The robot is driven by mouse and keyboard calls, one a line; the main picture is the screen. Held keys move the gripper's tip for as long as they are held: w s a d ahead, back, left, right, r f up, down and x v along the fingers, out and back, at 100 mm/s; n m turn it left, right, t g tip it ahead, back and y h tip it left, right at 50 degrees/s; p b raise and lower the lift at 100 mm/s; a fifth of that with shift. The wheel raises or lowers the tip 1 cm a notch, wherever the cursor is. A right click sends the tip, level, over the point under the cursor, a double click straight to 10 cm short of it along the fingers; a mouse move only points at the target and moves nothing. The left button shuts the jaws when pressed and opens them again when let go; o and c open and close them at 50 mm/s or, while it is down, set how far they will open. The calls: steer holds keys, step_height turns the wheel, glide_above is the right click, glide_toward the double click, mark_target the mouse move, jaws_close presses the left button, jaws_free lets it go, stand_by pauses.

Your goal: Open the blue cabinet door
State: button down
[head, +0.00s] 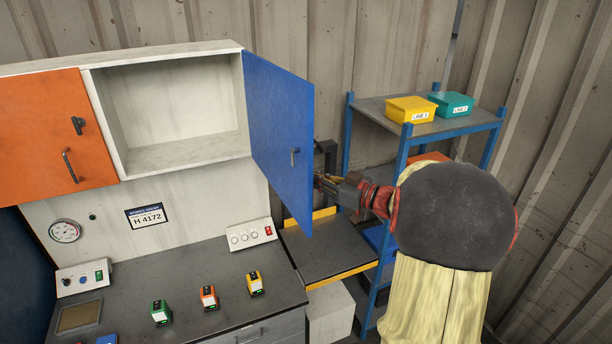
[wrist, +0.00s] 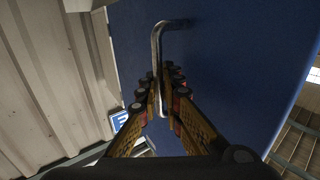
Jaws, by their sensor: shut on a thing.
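The blue cabinet door (head: 278,125) stands wide open, swung out from the right side of the white cabinet (head: 180,163). Its inner face, with a small dark latch, shows in the head view. My gripper (head: 322,181) is on the door's outer side, at the right, with its fingertips partly hidden by the door edge. In the wrist view the blue door (wrist: 215,60) fills the middle, and my gripper (wrist: 163,88) is shut on its metal bar handle (wrist: 157,45). The cabinet's inside is empty where it shows.
An orange door (head: 45,135) at the left is closed. Below is a grey worktop (head: 200,300) with several small colored devices. A blue-framed shelf (head: 400,150) with a yellow box (head: 411,109) and a teal box (head: 452,104) stands at the right, behind my arm.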

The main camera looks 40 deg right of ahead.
steer(key=c, duration=2.1)
jaws_free()
steer(key=shift+o, duration=0.2)
steer(key=shift+s, duration=0.1)
steer(key=v, duration=1.2)
steer(key=shift+r, duration=0.1)
